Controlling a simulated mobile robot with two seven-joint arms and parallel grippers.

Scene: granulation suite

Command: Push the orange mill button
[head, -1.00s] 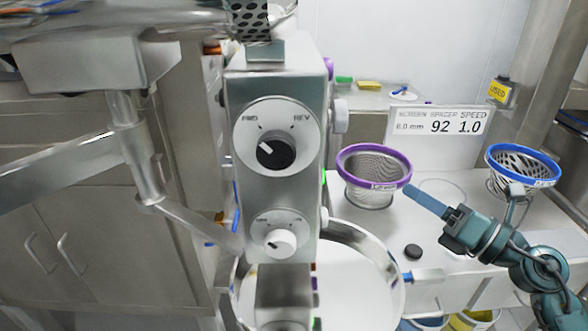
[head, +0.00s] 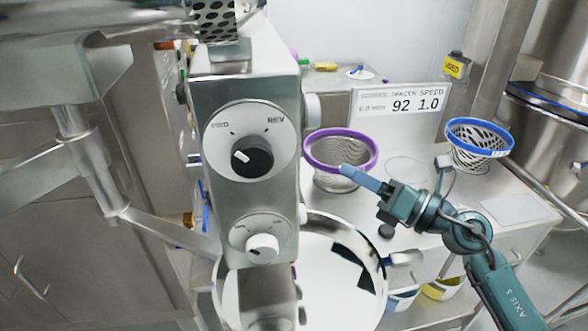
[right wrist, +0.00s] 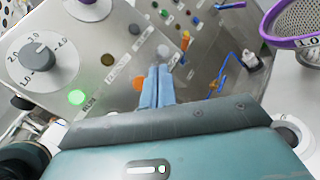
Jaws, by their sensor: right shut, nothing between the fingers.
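In the right wrist view a grey control panel (right wrist: 126,48) carries a round orange button (right wrist: 139,84), a lit green button (right wrist: 76,97) and a dial (right wrist: 40,60). My right gripper (right wrist: 161,70) is shut and empty, with its blue fingers just right of the orange button. I cannot tell whether the fingers touch the panel. In the head view my right gripper (head: 347,170) overlaps the purple-rimmed sieve, to the right of the mill housing (head: 246,88). The orange button is not visible in the head view. My left gripper is not in view.
The purple-rimmed sieve (head: 311,160) and a blue-rimmed sieve (head: 480,133) stand on the bench. A sign reading 92 and 1.0 (head: 400,105) is behind them. A large steel bowl (head: 352,218) sits below the mill head. Small coloured items lie beyond the panel.

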